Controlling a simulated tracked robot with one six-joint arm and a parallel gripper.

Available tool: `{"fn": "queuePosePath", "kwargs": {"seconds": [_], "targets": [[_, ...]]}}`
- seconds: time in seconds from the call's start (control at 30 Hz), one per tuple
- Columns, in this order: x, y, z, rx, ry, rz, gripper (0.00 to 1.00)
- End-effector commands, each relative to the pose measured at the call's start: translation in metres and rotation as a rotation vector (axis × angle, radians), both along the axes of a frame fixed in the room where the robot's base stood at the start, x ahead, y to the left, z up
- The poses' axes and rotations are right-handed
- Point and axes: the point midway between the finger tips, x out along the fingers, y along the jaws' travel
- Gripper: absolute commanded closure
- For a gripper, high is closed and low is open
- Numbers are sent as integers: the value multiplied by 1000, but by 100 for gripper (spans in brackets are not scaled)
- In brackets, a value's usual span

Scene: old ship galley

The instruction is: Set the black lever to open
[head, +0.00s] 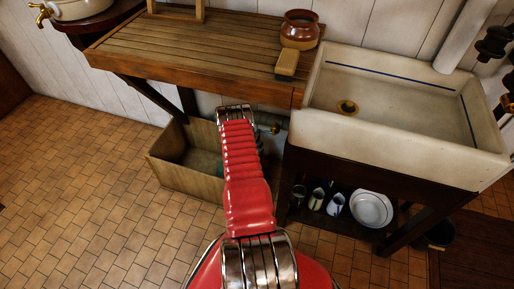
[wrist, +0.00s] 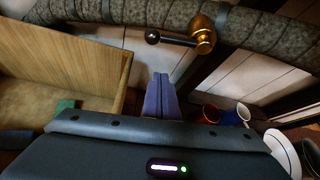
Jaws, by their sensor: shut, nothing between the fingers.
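The black lever (wrist: 170,39) shows in the wrist view near the top. It is a thin rod with a round black knob at its left end, and it runs nearly level in the picture from a brass valve body (wrist: 203,36). The valve sits on a thick wrapped pipe (wrist: 120,12). My gripper (wrist: 161,77) is shut and empty, its purple-blue fingers together just below the lever in the picture. A gap shows between fingertips and lever. In the head view the brass valve (head: 274,129) is small beside my red arm, which hides part of that area.
A wooden crate (head: 182,184) stands on the tiled floor left of my arm. The wooden drainboard (head: 190,45) and white sink (head: 400,150) are above. Mugs (wrist: 240,113) and a white plate (head: 371,209) sit on the shelf under the sink.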

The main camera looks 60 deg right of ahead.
Motion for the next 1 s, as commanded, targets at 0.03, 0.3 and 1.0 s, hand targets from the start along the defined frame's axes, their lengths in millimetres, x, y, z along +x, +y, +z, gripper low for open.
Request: {"fn": "queuePosePath", "kwargs": {"seconds": [0.03, 0.3, 1.0], "targets": [[0, -5, -3, -1, -1, -1, 100], [0, -26, -15, 0, 0, -1, 100], [10, -46, 11, -1, 0, 0, 100]]}}
